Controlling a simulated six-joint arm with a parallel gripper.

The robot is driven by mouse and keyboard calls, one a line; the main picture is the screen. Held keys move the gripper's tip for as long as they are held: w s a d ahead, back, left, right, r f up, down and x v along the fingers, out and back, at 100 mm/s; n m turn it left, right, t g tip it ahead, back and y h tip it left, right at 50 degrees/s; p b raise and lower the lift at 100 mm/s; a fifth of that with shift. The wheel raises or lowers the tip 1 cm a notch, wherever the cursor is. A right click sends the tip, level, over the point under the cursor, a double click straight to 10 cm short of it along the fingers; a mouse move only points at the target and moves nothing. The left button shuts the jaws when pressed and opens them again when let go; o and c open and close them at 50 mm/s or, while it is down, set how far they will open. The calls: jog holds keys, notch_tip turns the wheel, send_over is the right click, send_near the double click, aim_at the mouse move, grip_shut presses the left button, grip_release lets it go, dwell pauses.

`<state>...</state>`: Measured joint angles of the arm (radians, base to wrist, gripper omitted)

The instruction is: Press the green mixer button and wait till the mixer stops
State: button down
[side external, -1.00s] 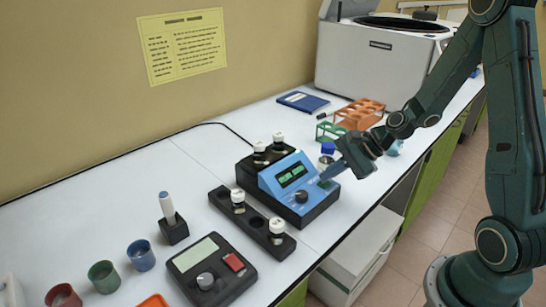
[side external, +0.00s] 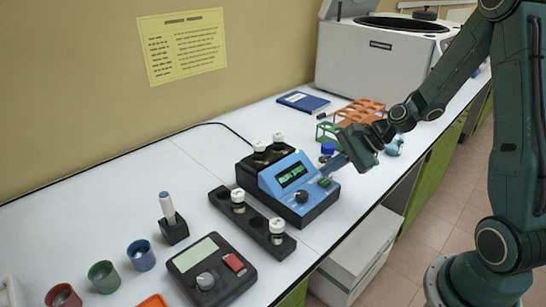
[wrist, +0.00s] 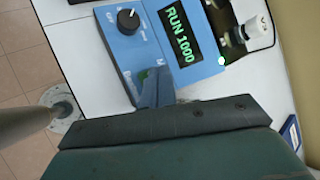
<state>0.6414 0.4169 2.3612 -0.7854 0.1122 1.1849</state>
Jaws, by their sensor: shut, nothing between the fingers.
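The blue mixer (side external: 287,174) stands on the bench with white-capped vials (side external: 260,147) in its black rear block. Its lit green display reads "RUN 1000" in the wrist view (wrist: 181,36). The green button (side external: 324,183) shows on the right of the mixer's sloped front panel. A black knob (wrist: 128,21) is left of it. My gripper (side external: 333,170) is shut and empty, with its tips just above and beside the button, seemingly clear of it. In the wrist view the shut fingers (wrist: 157,88) cover the button area. A small green light (wrist: 222,61) glows beside the display.
A black rack (side external: 252,222) with white-capped vials stands in front of the mixer. Behind my gripper are a green rack (side external: 330,131) and an orange rack (side external: 361,112). A device with a red button (side external: 212,269) is at the front left.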

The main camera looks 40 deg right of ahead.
aim_at(329, 181)
jog(key=shift+r, duration=2.5)
jog(key=shift+a, duration=0.1)
jog(key=s+a+r+n+h, duration=0.1)
jog(key=s+r+n+h, duration=0.1)
jog(key=s+n, duration=0.4)
jog(key=s+a+r+n+h, duration=0.2)
jog(key=s+r+n, duration=0.3)
jog(key=s+n, duration=0.1)
jog(key=s+a+r+n+g+h, duration=0.1)
jog(key=s+a+r+n+h, duration=0.1)
jog(key=s+r+n, duration=0.2)
jog(key=shift+s+r+n, duration=0.25)
jog(key=shift+s+n, duration=1.05)
jog(key=shift+s, duration=0.8)
jog(key=shift+a, duration=0.1)
dwell(1.6)
